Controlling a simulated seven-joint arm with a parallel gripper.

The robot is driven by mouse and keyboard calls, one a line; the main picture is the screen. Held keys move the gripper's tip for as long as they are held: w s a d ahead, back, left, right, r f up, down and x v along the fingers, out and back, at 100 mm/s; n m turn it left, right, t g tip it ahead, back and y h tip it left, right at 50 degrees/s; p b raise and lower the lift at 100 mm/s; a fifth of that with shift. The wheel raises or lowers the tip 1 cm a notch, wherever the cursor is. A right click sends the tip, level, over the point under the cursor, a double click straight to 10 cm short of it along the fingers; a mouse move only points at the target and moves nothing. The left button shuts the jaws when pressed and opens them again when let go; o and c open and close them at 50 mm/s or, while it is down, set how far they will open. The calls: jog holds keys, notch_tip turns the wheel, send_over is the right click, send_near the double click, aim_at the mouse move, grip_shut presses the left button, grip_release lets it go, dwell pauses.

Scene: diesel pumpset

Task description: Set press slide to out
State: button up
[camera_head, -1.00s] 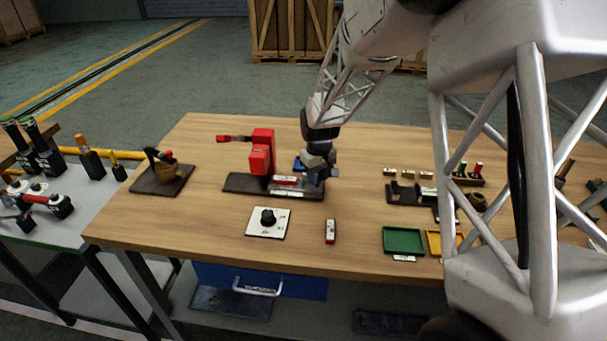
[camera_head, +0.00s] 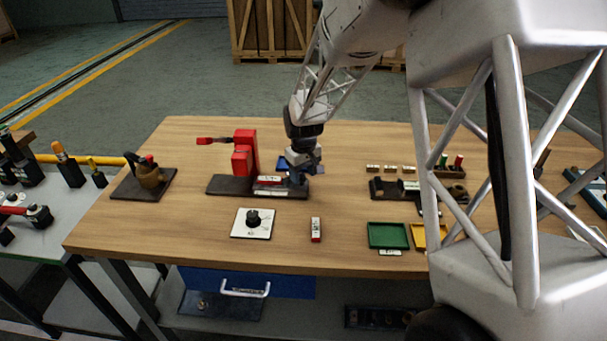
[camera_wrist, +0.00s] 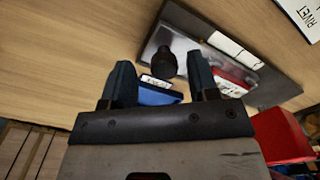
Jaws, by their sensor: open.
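The press (camera_head: 244,152) is a red upright with a red lever on a dark base (camera_head: 225,186), left of the table's middle. Its slide (camera_head: 284,191) is a silvery plate low on the base; the plate also shows in the wrist view (camera_wrist: 183,42). A black knob (camera_wrist: 163,63) stands at the plate's end. My gripper (camera_head: 298,178) is over the right end of the base, pointing down. In the wrist view my gripper (camera_wrist: 160,76) is open, with the knob seen between its fingers. I cannot tell whether either finger touches it.
A red labelled block (camera_wrist: 232,84) lies beside the plate, near the right finger. A blue labelled piece (camera_wrist: 158,95) shows behind the fingers. A white dial plate (camera_head: 252,223), a small red-and-white piece (camera_head: 316,229) and a green tray (camera_head: 388,235) are nearer the front edge.

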jog(key=shift+r, duration=3.7)
jog(key=shift+d, duration=0.1)
jog(key=shift+s+d+r, duration=0.15)
jog(key=shift+r, duration=0.05)
jog(key=s+d+r+m+t, duration=0.1)
jog(key=s+d+r+m, duration=0.1)
jog(key=s+d+r, duration=0.6)
jog(key=s+d+r+m, duration=0.2)
jog(key=s+d+r, duration=0.2)
jog(key=s+d, duration=0.45)
jog(key=s+d+m, duration=0.2)
jog(key=s+d, duration=0.1)
jog(key=s, duration=0.9)
jog(key=s+d+m+t, duration=0.1)
jog(key=s+d, duration=0.3)
jog(key=s, duration=0.8)
jog(key=shift+s+r+m+t, duration=0.3)
jog(key=shift+r+m, duration=0.05)
jog(key=shift+m, duration=0.05)
